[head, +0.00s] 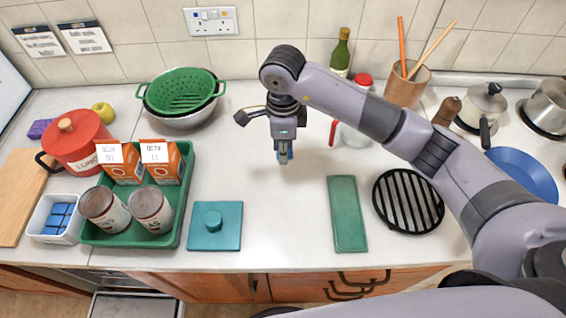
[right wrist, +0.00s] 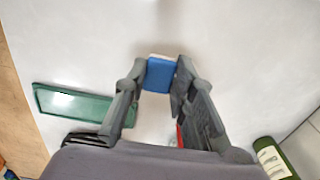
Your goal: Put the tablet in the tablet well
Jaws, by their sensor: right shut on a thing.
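A small blue block with a white layer, the tablet (right wrist: 160,74), is between the fingertips of my right gripper (right wrist: 161,70) in the right wrist view. In the head view my right gripper (head: 284,157) points down above the middle of the counter, shut on the tablet, which shows only as a bit of blue. I cannot tell which thing is the tablet well. A shallow green rectangular tray (head: 347,214) lies to the gripper's lower right; it also shows in the right wrist view (right wrist: 72,104). A teal square with a round knob (head: 214,238) lies lower left. My left gripper is not in view.
A white tub (head: 43,232) of blue blocks stands at the left, beside a green tray (head: 185,208) with cans and boxes. A black round rack (head: 408,221) lies right of the shallow tray. A bottle (head: 341,52) stands behind. The counter below the gripper is clear.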

